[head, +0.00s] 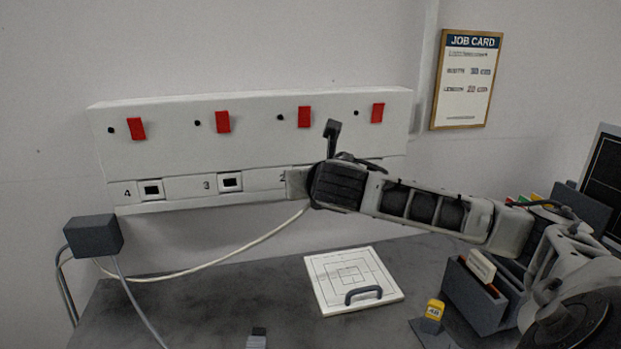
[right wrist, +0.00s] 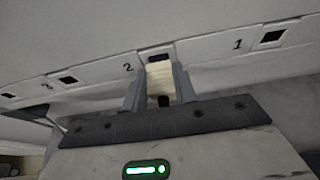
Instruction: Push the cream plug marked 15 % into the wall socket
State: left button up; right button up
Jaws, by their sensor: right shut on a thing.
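My right gripper (right wrist: 160,85) is shut on a cream plug (right wrist: 160,75), with its fingers on both sides of it. The plug's front is close to the socket marked 2 (right wrist: 160,56). Part of that socket's dark opening shows above the plug, and I cannot tell whether the plug touches it or has entered. No marking is readable on the plug. In the head view the right gripper (head: 297,185) is against the white wall panel (head: 250,140) and hides the plug and socket 2. A cream cable (head: 215,262) hangs from it. My left gripper is not in view.
Sockets 4 (head: 152,189) and 3 (head: 231,182) are empty; socket 1 (right wrist: 271,37) is empty too. Red switches (head: 222,122) line the panel. A grey box (head: 94,236), a white board with a handle (head: 352,281), a yellow tag (head: 434,310) and a grey holder (head: 473,296) are around the dark table.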

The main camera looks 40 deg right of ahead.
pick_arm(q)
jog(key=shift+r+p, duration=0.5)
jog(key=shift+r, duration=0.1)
pick_arm(e)
jog(key=shift+w+d, duration=0.3)
jog(key=shift+w, duration=0.2)
jog(key=o, duration=1)
jog(key=shift+w, duration=0.1)
jog(key=shift+o, duration=0.2)
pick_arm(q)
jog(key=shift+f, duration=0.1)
